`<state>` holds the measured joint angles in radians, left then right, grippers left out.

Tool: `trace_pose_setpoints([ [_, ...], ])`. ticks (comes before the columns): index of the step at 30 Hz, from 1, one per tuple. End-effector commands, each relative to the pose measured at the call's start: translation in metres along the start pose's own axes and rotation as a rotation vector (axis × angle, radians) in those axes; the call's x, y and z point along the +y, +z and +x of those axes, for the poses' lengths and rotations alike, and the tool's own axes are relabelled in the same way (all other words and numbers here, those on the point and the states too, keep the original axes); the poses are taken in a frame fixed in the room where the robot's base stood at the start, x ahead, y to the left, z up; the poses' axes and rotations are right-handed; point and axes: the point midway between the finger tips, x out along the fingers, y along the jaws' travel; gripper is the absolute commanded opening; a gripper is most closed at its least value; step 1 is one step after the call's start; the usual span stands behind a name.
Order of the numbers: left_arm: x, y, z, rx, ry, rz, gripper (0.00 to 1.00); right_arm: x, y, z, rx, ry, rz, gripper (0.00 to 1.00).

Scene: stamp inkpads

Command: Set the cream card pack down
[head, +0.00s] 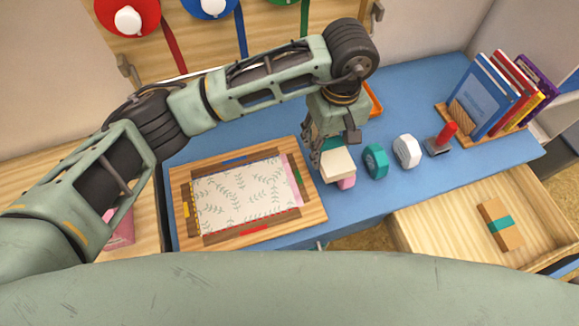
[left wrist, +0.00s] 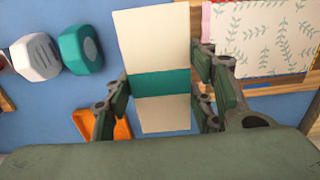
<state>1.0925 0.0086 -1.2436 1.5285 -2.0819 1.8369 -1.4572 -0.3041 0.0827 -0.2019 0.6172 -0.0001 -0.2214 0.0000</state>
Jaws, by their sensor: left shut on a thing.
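The cream card pack (head: 338,163) is a flat cream block with a teal band around its middle; the band (left wrist: 160,84) shows clearly in the left wrist view. My left gripper (head: 327,148) is shut on the pack, with fingers on both its sides in the left wrist view (left wrist: 162,88). It holds the pack over the blue desk top (head: 400,190), just right of the wooden frame board. A pink object (head: 347,183) shows partly below the pack. I cannot tell whether the pack touches it or the desk. My right gripper is not in view.
The frame board (head: 174,205) holds leaf-patterned paper. Teal (head: 375,160) and white (head: 406,151) blocks, a red-handled stamp (head: 444,137) and a book rack (head: 462,120) stand to the right. An orange tray (head: 376,102) is behind. The open drawer (head: 440,228) holds a brown pack (head: 496,210).

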Motion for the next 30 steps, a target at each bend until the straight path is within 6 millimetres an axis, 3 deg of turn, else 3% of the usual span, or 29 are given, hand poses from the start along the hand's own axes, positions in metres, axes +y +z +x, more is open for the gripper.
trace_pose_setpoints([
  [6,-0.053,-0.001,0.026,-0.005,-0.001,-0.004,0.18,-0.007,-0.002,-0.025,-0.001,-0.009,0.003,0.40],
  [12,-0.081,-0.003,0.046,-0.002,0.001,0.000,0.18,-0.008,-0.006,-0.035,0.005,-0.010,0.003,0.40],
  [17,-0.087,-0.002,0.056,-0.003,0.000,-0.001,0.18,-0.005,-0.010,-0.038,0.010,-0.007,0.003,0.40],
  [24,-0.086,-0.003,0.087,-0.003,0.001,-0.001,0.18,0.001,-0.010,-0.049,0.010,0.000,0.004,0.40],
  [30,-0.086,-0.004,0.091,0.001,0.003,0.001,0.18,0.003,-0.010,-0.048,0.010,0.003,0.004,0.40],
])
